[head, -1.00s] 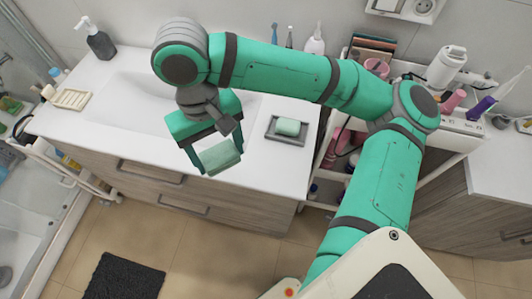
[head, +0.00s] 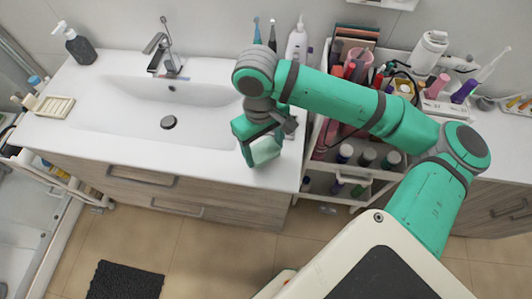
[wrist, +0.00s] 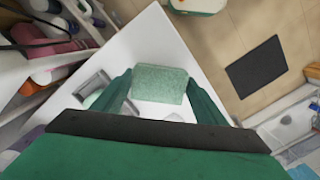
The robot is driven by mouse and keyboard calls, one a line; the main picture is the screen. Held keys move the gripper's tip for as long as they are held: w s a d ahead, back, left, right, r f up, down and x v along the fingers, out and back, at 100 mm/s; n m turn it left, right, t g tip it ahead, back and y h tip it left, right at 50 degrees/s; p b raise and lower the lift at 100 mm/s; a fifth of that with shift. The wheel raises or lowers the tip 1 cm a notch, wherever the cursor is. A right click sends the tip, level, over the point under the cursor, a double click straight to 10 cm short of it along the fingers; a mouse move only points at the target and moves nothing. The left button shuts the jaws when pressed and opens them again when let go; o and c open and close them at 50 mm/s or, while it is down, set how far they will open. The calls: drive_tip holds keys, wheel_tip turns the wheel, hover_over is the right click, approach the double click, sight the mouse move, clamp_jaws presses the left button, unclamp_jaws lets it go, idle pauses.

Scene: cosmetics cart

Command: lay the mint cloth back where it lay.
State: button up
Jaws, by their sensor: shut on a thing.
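The mint cloth (wrist: 160,84) is a pale green, folded-looking piece. In the wrist view it spans the space between my two fingers, with the white countertop behind it. In the head view the cloth (head: 265,150) hangs at the fingertips of my gripper (head: 258,148), over the right part of the counter near its front edge. My gripper (wrist: 158,92) is shut on the cloth. I cannot tell how high it is above the counter. A grey soap dish (wrist: 96,82) with a pale bar lies left of my fingers in the wrist view; my gripper mostly hides it in the head view.
The white counter (head: 215,152) has a sink with a drain (head: 168,122) and a tap (head: 160,48) to the left. A crowded cart (head: 345,192) stands just right of the counter. A soap bottle (head: 76,44) and a ribbed dish (head: 54,107) stand at the far left.

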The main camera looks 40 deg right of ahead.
sight(266, 155)
drive_tip(key=shift+d+f, duration=0.15)
drive_tip(key=shift+f, duration=0.8)
drive_tip(key=shift+d+f, duration=0.1)
drive_tip(key=shift+f, duration=0.8)
drive_tip(key=shift+f, duration=0.1)
drive_tip(key=o, duration=0.9)
drive_tip(key=shift+o, duration=0.2)
drive_tip(key=r, duration=0.8)
drive_tip(key=w+r, duration=0.1)
drive_tip(key=r, duration=0.3)
drive_tip(key=shift+r, duration=0.1)
